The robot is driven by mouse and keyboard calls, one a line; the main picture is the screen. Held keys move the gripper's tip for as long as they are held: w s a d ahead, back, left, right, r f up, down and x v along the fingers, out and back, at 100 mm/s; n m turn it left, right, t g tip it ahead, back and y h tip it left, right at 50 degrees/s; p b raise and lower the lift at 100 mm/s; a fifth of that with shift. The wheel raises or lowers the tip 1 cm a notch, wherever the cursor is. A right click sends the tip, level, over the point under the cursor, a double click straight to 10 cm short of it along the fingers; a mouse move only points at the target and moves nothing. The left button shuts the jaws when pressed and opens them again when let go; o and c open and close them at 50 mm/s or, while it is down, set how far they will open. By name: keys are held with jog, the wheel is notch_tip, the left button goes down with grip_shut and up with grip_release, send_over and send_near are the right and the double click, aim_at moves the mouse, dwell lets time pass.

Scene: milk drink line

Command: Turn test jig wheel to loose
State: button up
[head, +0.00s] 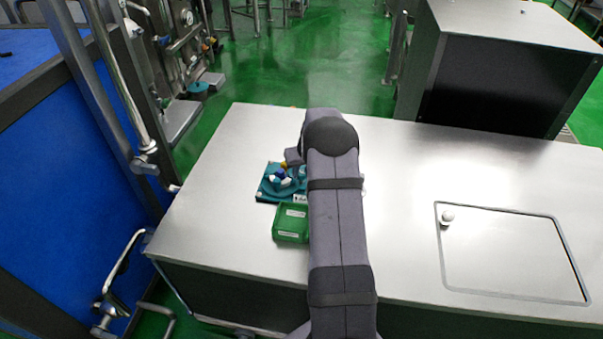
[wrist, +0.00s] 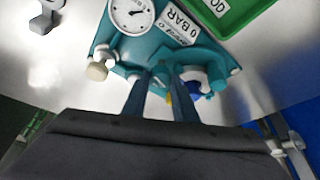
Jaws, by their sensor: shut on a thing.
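The test jig is a teal block; its base (head: 265,193) shows on the steel table in the head view, left of my arm. On it is the test jig wheel (head: 281,178), blue with white parts. In the wrist view the jig (wrist: 135,48) carries a round white gauge (wrist: 132,14) and a label reading "0 BAR" (wrist: 177,27).
A green bin (head: 291,223) stands right in front of the jig. A cream knob (wrist: 97,71) sticks out at the jig's side in the wrist view. A hatch with a white knob (head: 447,217) is at the table's right. The left of the table is clear.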

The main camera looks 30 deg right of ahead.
jog(key=n+b, duration=0.1)
jog(key=n+y+b, duration=0.1)
jog(key=n+b, duration=0.2)
jog(key=shift+d+f+n+y, duration=0.2)
jog(key=shift+f+n+y, duration=0.1)
jog(key=shift+y, duration=0.1)
jog(key=shift+d+r+n+g+y+b, duration=0.1)
jog(key=shift+n+y+b, duration=0.15)
jog(key=shift+n, duration=0.5)
jog(key=shift+a+r+n+g+y+b, duration=0.1)
jog(key=shift+n+y+b, duration=0.15)
jog(key=shift+n, duration=0.55)
jog(key=shift+d+r+n+g+y+b, duration=0.1)
jog(key=shift+n+y+b, duration=0.15)
jog(key=shift+n, duration=0.5)
jog(key=o, duration=1)
jog(key=shift+o, duration=0.2)
jog(key=v, duration=0.7)
jog(key=shift+b, duration=0.4)
jog(key=shift+d+r, duration=0.1)
